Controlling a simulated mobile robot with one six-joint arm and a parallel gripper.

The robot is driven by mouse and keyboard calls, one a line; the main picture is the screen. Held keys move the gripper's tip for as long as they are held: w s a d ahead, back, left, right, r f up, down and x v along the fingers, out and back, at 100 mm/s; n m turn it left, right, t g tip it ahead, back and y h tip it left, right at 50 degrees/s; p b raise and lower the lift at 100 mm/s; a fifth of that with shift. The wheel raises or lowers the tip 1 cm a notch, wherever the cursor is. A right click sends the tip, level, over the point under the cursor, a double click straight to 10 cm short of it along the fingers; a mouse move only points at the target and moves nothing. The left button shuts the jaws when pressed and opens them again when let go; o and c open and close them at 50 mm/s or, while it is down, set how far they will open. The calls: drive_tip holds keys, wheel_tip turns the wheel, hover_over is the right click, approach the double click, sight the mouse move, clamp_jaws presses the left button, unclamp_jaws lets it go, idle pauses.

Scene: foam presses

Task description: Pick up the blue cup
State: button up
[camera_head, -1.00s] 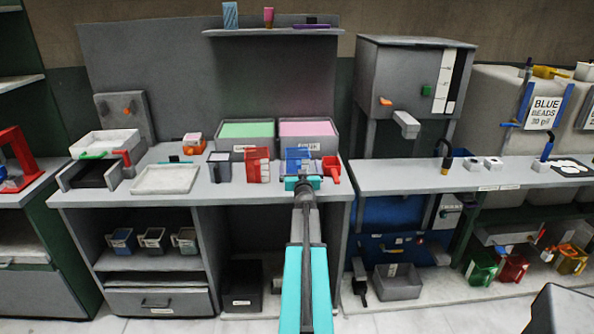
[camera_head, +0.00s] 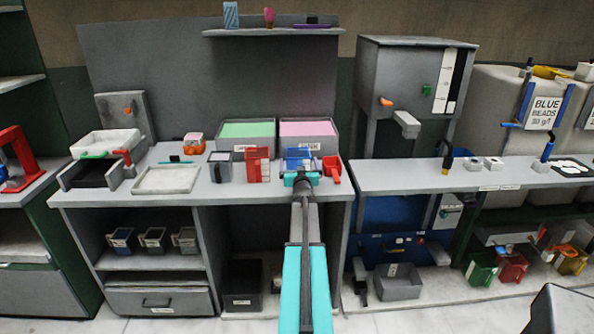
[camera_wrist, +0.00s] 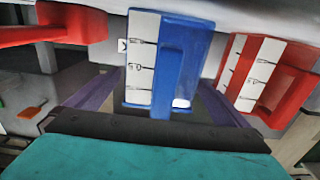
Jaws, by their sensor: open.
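The blue cup (camera_head: 298,155) stands upright on the left workbench, partly hidden behind my gripper (camera_head: 302,177). In the wrist view the blue cup (camera_wrist: 172,60) shows its handle and a white strip with dark marks. My gripper (camera_wrist: 158,82) is open there, its two dark purple fingers one to each side of the cup's handle side. The jaws are not closed on the cup. Whether a finger touches it I cannot tell.
A red cup (camera_head: 257,165) with a white strip stands left of the blue cup. A red scoop (camera_head: 332,168) lies close on its right. Green (camera_head: 246,130) and pink (camera_head: 306,129) filled bins stand behind. The bench front edge is close.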

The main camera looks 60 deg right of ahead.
sight(299, 153)
drive_tip(key=shift+x, duration=1.25)
drive_tip(key=c, duration=1.2)
drive_tip(key=shift+r, duration=0.1)
drive_tip(key=shift+r+p, duration=0.35)
drive_tip(key=shift+r, duration=0.2)
drive_tip(key=s+a+r+p, duration=0.1)
drive_tip(key=s+a, duration=0.1)
drive_tip(key=s, duration=0.3)
drive_tip(key=s+a+r+p, duration=0.1)
drive_tip(key=s+a, duration=0.1)
drive_tip(key=s, duration=0.2)
drive_tip(key=s+a+r+p, duration=0.1)
drive_tip(key=s+a+p, duration=0.1)
drive_tip(key=s, duration=0.3)
drive_tip(key=shift+s+a+r, duration=0.3)
drive_tip(key=shift+a+r, duration=0.05)
drive_tip(key=shift+a, duration=0.05)
